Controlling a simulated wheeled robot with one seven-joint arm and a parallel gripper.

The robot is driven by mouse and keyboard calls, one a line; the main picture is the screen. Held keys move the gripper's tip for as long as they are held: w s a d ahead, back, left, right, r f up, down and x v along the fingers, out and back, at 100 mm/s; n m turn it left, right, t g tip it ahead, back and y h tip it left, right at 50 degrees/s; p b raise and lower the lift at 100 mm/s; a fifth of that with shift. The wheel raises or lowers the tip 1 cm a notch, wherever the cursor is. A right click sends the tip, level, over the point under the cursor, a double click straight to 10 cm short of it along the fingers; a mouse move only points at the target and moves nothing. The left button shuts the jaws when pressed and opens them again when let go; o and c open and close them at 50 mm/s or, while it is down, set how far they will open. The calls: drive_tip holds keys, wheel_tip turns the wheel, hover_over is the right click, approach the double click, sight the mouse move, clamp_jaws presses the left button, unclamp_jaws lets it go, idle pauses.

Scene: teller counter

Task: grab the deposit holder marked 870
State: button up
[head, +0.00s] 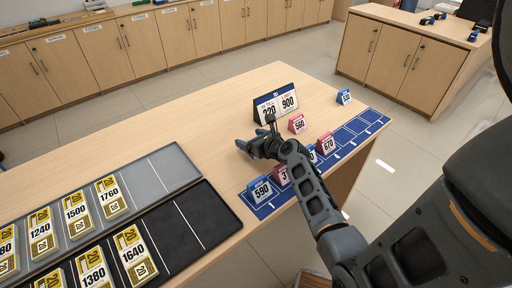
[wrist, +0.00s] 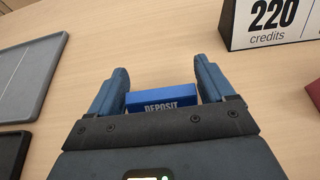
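My gripper (wrist: 160,85) is spread open over the counter, left of the price sign. Between its fingers in the wrist view is a blue holder (wrist: 162,98) lettered DEPOSIT. Its number is not visible, and I cannot tell whether the fingers touch it. In the head view my gripper (head: 258,148) hides this holder. Other holders show there: blue 590 (head: 261,191), a pink one (head: 281,175) partly covered by my arm, a mostly hidden blue one (head: 312,156), pink 670 (head: 325,144), pink 560 (head: 297,123) and a small blue one (head: 344,97). I can read no 870.
A sign (head: 275,103) reading 220 and 900 stands just beyond my gripper. A blue slotted mat (head: 358,129) runs along the counter's right edge. Grey (head: 150,180) and black (head: 190,225) trays with yellow number cards lie at left. Bare wood lies between trays and gripper.

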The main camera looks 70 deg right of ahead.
drive_tip(key=c, duration=0.7)
